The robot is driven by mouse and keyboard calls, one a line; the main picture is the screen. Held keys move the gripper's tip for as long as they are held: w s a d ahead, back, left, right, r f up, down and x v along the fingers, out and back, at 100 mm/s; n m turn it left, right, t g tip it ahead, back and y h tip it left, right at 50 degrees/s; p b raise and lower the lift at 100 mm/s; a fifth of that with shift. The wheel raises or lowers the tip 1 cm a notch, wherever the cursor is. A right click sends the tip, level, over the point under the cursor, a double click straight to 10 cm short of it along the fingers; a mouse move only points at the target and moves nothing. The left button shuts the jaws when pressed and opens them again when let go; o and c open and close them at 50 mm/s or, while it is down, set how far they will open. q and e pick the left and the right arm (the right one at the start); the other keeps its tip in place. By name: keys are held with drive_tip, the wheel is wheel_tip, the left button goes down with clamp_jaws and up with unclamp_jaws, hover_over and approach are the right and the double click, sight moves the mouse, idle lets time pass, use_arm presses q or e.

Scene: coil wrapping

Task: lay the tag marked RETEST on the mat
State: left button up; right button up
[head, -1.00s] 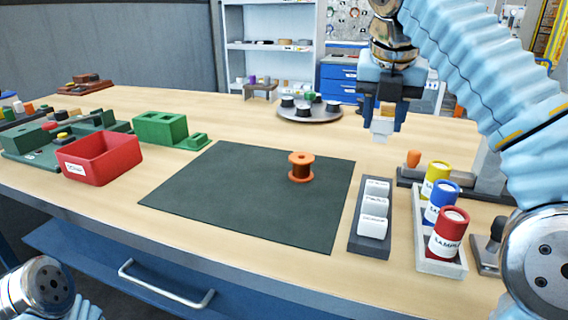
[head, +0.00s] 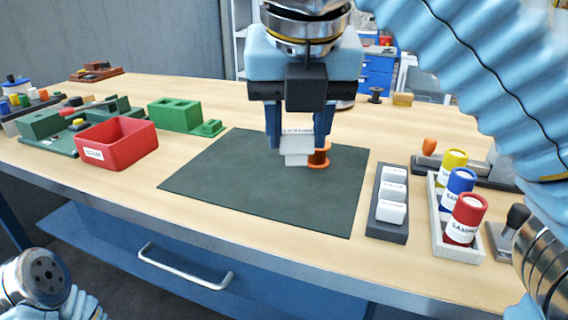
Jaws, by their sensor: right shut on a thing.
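My right gripper (head: 298,135) is shut on a white tag (head: 296,150). The tag hangs between the fingertips above the far part of the dark green mat (head: 250,190); its small print is too small to read. An orange spool (head: 320,157) stands on the mat just behind and to the right of the tag, partly hidden by the tag and the gripper. A dark rack (head: 386,225) holds several white tags (head: 392,193) to the right of the mat. Of my left arm only a link shows at the lower left; its gripper is out of view.
A red bin (head: 118,150) and a green block (head: 176,115) stand left of the mat. A pale tray (head: 453,243) with yellow, blue and red sample canisters (head: 466,218) stands right of the rack. The mat's left and front parts are clear.

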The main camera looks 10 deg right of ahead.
drive_tip(key=w+d+f, duration=0.1)
drive_tip(key=w+f, duration=0.3)
drive_tip(key=w+d+f+b, duration=0.1)
drive_tip(key=w+f, duration=0.3)
drive_tip(key=w+d+f, duration=0.1)
drive_tip(key=w+f, duration=0.3)
drive_tip(key=shift+w, duration=0.4)
drive_tip(key=shift+f, duration=0.25)
drive_tip(key=shift+f, duration=0.15)
drive_tip(key=o, duration=1)
